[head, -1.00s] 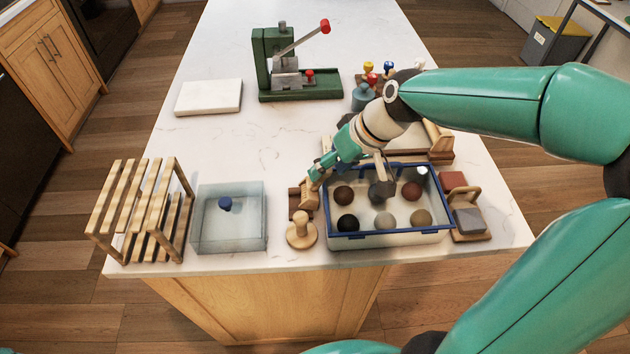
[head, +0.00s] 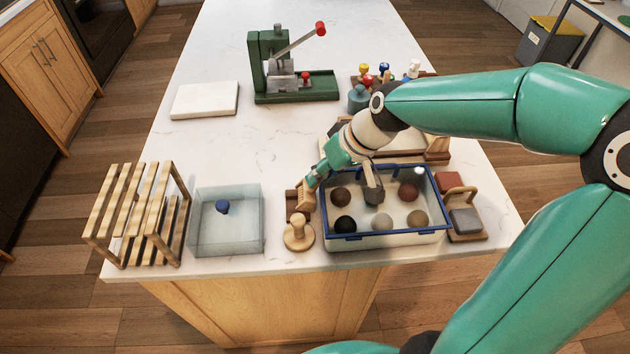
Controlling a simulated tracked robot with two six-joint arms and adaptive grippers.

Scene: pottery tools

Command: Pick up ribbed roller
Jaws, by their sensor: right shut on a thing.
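The ribbed roller (head: 305,191), a small light-wood piece with ridges, is at the left side of the blue-rimmed tray. My right gripper (head: 313,181) reaches down from the right and is shut on it. The fingers partly hide the roller. A darker brown wooden rest (head: 292,202) shows right by the roller; I cannot tell whether the roller still touches it. My left gripper is not in view.
The blue-rimmed tray (head: 384,238) with several balls is right of the roller. A wooden knobbed stamp (head: 298,232) stands just in front. A clear box (head: 228,246) and a slatted rack (head: 128,205) stand left. A green press (head: 300,94) is behind; the counter between is clear.

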